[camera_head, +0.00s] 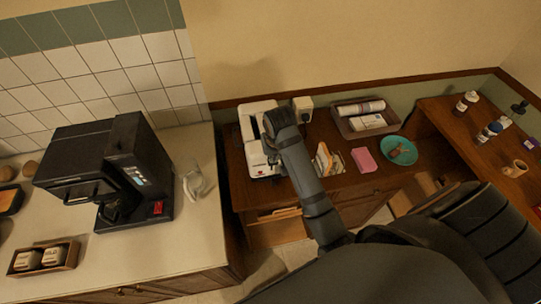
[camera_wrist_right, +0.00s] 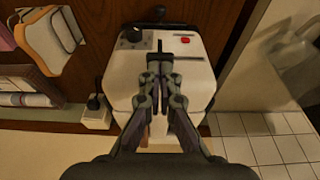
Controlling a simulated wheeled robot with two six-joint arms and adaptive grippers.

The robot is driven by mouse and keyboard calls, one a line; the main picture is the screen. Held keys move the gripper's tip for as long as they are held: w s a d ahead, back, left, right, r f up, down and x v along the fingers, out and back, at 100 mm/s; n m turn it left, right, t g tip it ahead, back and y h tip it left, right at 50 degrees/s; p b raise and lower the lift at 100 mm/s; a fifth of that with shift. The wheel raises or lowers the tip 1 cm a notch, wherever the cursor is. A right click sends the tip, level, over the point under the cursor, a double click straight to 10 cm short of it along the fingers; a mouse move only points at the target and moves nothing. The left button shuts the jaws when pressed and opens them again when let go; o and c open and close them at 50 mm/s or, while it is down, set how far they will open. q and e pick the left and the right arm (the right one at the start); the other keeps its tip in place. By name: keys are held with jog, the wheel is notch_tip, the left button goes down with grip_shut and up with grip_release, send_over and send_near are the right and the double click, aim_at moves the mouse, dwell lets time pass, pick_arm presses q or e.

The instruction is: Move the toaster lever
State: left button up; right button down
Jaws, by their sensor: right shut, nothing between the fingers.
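The white toaster (camera_head: 255,125) stands on the wooden counter against the wall, partly covered by my right arm in the head view. In the right wrist view the toaster (camera_wrist_right: 200,78) fills the middle, with a dark dial (camera_wrist_right: 130,36), a red button (camera_wrist_right: 185,40) and a black lever (camera_wrist_right: 160,25) at its far end. My right gripper (camera_wrist_right: 160,58) is shut and empty, with its fingertips over the toaster, just short of the lever in the picture. I cannot tell whether they touch the toaster. My left gripper is not in view.
A white box (camera_head: 303,104) stands right of the toaster. Farther right are a bin (camera_head: 343,126), a pink block (camera_head: 364,160) and a teal plate (camera_head: 408,143). A black coffee machine (camera_head: 108,165) stands on the left counter, with a clear glass item (camera_head: 196,186) beside it.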

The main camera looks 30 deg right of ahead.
jog(key=shift+s+f, duration=0.15)
jog(key=shift+f, duration=0.05)
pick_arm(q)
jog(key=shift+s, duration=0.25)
pick_arm(e)
jog(key=s+f, duration=0.2)
jog(key=f, duration=0.1)
jog(key=s+a+f, duration=0.1)
jog(key=shift+f, duration=0.25)
dwell(0.6)
jog(key=v, duration=0.7)
jog(key=shift+r, duration=0.25)
jog(key=shift+s, duration=0.2)
